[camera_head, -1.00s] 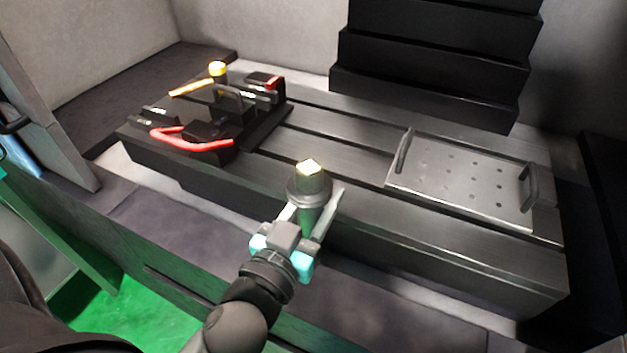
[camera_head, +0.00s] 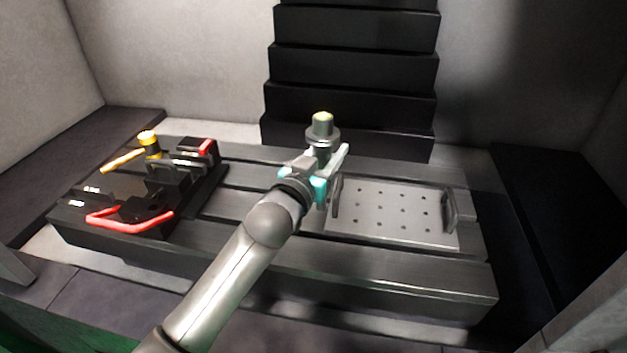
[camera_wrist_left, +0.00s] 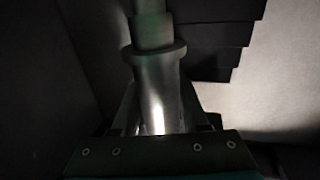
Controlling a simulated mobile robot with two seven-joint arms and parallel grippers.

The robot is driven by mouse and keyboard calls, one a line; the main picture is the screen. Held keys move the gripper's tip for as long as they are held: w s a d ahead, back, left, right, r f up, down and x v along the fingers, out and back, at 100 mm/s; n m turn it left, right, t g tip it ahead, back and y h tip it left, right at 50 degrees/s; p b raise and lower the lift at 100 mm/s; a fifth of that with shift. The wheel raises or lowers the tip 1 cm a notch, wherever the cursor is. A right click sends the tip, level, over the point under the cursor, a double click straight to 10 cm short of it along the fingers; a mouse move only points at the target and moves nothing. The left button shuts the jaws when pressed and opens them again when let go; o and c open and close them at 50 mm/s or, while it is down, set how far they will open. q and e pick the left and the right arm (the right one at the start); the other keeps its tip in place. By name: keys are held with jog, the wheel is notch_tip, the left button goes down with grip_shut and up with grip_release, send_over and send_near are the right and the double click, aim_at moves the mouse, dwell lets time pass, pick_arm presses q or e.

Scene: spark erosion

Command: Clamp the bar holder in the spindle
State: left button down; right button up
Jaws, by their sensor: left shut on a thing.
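The bar holder (camera_head: 322,128) is a grey cylinder with a wide flange and a pale yellowish top. It stands upright in my left gripper (camera_head: 330,165), which is shut on it, above the machine table near the left side of the perforated plate. In the left wrist view the bar holder (camera_wrist_left: 155,75) rises between the fingers, its flange above them and a narrower part higher up. The spindle is not clearly seen in either view. My right gripper is not in view.
The slotted table (camera_head: 270,235) carries a perforated plate (camera_head: 390,225) with two handles at right. A dark fixture (camera_head: 125,190) with red and yellow parts stands at left. Black stepped bellows (camera_head: 350,65) rise behind. The table's front strip is clear.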

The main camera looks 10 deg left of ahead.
pick_arm(q)
jog(key=w+r+p, duration=0.1)
jog(key=w+r, duration=0.3)
jog(key=r, duration=0.3)
jog(key=w+r+h+p, duration=0.1)
jog(key=w+r, duration=0.3)
jog(key=r, duration=0.4)
jog(key=w+a+r+m+p, duration=0.1)
jog(key=w+r+p, duration=0.1)
jog(key=w+r, duration=0.3)
jog(key=shift+r+h+p, duration=0.3)
jog(key=shift+r, duration=1.3)
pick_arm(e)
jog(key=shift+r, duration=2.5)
pick_arm(q)
jog(key=shift+w, duration=0.1)
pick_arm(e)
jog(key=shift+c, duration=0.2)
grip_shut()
